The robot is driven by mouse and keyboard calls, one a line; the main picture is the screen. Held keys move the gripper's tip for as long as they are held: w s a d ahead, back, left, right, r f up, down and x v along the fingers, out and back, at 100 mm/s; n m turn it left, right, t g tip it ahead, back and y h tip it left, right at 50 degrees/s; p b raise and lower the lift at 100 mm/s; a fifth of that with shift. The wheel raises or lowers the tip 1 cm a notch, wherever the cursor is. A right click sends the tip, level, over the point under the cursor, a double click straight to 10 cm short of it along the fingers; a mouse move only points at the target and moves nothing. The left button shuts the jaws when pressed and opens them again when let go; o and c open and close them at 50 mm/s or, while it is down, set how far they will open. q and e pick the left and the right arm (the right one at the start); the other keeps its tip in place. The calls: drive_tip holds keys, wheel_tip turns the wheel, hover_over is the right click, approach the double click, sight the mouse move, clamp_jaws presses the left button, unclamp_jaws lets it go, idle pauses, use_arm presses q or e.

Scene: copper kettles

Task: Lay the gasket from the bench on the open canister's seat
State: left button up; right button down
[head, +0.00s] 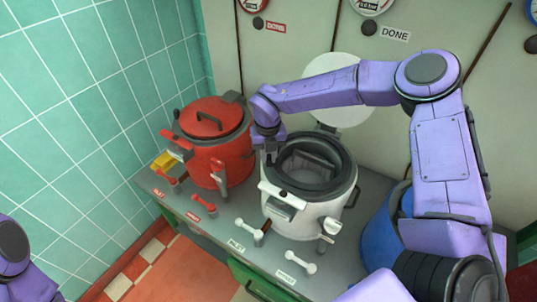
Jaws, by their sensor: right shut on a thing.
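The open canister (288,217) is white and stands on the bench, its pale round lid (340,92) raised behind it. The gasket (318,191), a dark ring, is at the canister's mouth. My right gripper (270,158) points down at the left edge of the mouth and is shut on the gasket. I cannot tell whether the ring touches the seat or is held just above it. The seat under it is mostly hidden. Only part of my left arm shows at the lower left; its gripper is out of view.
A red canister (222,158) with its lid shut stands just left of the white one. A yellow block (163,161) lies beyond it. Red and white levers line the front of the grey bench (222,236). A blue drum (378,232) stands at the right, partly behind my right arm.

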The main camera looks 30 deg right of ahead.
drive_tip(key=shift+f+b, duration=0.55)
drive_tip(key=shift+f, duration=0.15)
idle(0.7)
drive_tip(key=c, duration=1)
unclamp_jaws()
drive_tip(key=shift+o, duration=0.2)
drive_tip(key=shift+r, duration=0.1)
wheel_tip(320, 180, up, 10)
drive_tip(key=shift+r+b, duration=0.2)
drive_tip(key=shift+b, duration=0.85)
